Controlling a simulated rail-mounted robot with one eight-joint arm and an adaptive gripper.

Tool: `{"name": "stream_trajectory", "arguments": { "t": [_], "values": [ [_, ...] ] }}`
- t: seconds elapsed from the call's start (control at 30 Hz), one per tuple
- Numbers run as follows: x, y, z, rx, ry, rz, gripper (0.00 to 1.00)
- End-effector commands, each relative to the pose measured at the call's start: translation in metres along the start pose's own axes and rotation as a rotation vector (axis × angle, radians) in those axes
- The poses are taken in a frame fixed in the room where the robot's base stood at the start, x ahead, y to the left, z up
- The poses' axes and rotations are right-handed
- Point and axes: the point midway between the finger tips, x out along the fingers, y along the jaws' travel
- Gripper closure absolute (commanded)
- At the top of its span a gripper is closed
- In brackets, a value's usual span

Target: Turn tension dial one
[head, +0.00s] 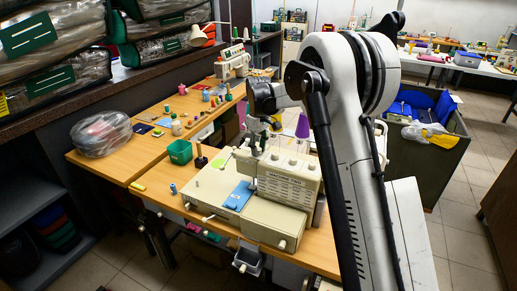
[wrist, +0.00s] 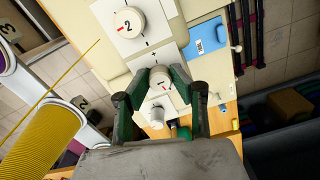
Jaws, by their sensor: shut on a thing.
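The cream sewing machine (head: 283,185) stands on the wooden table (head: 155,202) in the head view, with a row of dials along its top. In the wrist view, a dial marked 2 (wrist: 128,22) sits on a white plate at the top. My gripper (wrist: 160,77) has its green fingers closed on the neighbouring round cream dial (wrist: 158,75), which has a red mark. The number on this dial is not readable. Plus and minus signs show on the plate above it. In the head view my gripper (head: 262,136) is at the machine's top, small and partly hidden.
A yellow thread cone (wrist: 45,135) stands close to the left of my gripper in the wrist view. A blue card (head: 238,196) lies on the machine. A blue-lined cart (head: 425,145) stands at right.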

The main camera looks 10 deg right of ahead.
Motion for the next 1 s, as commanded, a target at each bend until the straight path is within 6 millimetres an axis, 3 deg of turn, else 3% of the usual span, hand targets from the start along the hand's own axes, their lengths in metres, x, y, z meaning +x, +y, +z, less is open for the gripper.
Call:
{"name": "stream_trajectory", "arguments": {
  "t": [0.37,1.0],
  "values": [
    [0.0016,-0.0001,0.0,0.093,0.0,0.0,1.0],
    [0.0019,-0.0006,-0.0005,0.659,0.0,0.0,1.0]
  ]
}}
